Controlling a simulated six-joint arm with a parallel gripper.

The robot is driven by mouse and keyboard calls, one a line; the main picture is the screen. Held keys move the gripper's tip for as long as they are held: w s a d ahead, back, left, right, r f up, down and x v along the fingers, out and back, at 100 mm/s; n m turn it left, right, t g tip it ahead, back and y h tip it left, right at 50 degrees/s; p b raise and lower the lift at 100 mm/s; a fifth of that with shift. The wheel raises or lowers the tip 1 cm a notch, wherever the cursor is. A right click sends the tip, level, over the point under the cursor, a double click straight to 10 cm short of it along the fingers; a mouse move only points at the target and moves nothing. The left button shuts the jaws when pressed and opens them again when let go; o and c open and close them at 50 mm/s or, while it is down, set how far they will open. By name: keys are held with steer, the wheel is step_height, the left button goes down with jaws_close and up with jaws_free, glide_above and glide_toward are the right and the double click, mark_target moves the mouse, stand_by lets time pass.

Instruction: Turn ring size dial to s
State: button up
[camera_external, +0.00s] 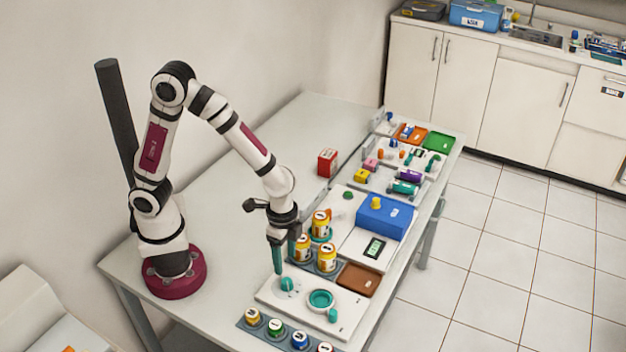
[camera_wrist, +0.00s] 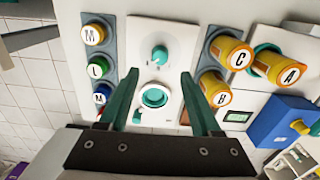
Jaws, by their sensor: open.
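The ring size dial (camera_external: 288,285) is a small teal knob on a white panel (camera_external: 268,293). In the wrist view the dial (camera_wrist: 159,54) lies beyond the fingertips, near the middle between them sideways. Its setting marks are too small to read. A teal ring (camera_external: 320,299) sits on the same panel; it also shows in the wrist view (camera_wrist: 154,97), nearer to my gripper than the dial. My gripper (camera_external: 285,264) points down close to the dial, with teal fingers apart and nothing between them. In the wrist view my gripper (camera_wrist: 161,73) is open; I see no contact with the dial.
Yellow jars (camera_external: 326,258) stand in a grey holder close behind the panel. A row of jars with coloured caps (camera_external: 275,326) stands in front. A small teal knob (camera_external: 332,315) is beside the ring. A brown tray (camera_external: 359,279) and a blue box (camera_external: 384,216) lie farther back.

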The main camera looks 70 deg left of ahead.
step_height(320, 180, up, 8)
stand_by(0.4)
